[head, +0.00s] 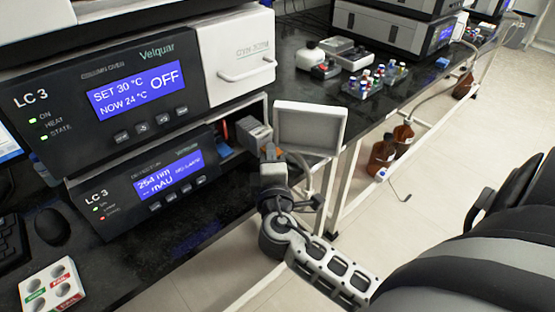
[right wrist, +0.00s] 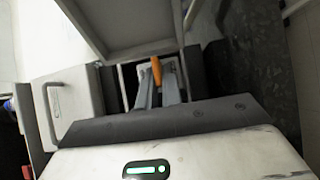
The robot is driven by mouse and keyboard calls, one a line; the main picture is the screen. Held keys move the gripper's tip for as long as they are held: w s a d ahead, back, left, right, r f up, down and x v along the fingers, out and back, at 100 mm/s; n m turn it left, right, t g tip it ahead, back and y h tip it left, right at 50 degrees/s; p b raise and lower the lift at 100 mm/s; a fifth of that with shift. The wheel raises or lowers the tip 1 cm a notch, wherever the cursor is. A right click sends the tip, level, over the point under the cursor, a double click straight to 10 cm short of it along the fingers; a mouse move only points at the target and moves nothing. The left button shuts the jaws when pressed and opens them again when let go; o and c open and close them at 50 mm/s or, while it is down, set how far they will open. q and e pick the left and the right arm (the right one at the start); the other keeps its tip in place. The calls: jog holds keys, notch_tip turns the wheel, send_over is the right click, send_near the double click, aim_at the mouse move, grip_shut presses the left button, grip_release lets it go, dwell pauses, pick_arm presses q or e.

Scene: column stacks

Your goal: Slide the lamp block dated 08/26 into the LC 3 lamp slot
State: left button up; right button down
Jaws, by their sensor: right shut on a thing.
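The LC 3 detector (head: 145,185) is the lower black unit in the head view, with a lit blue display. A dark opening (right wrist: 126,84) shows past my fingers in the wrist view. My right gripper (right wrist: 158,88) is at this opening, its two grey fingers shut on an orange part (right wrist: 156,70), which I take to be the lamp block's grip. In the head view my right gripper (head: 270,158) is at the detector's right end, beside a grey block-like shape (head: 254,134). The date and the block's depth in the slot cannot be read. My left gripper is not in view.
A pale open panel (head: 310,127) stands close behind my right gripper; it also fills the top of the wrist view (right wrist: 130,30). The column oven (head: 140,90) sits above the detector. A four-hole tray (head: 52,290) lies at lower left. Brown bottles (head: 383,155) stand below the bench.

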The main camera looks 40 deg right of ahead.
aim_at(251, 147)
jog(key=shift+w+a+b, duration=0.15)
jog(key=shift+w+b, duration=0.05)
jog(key=shift+w, duration=1.35)
jog(key=shift+w+a+b, duration=0.1)
jog(key=shift+w+b, duration=0.05)
jog(key=shift+w, duration=1.8)
jog(key=shift+f+b, duration=0.25)
jog(key=shift+b, duration=0.15)
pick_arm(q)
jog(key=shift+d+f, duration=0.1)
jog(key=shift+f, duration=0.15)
pick_arm(e)
jog(key=c, duration=1.5)
grip_release()
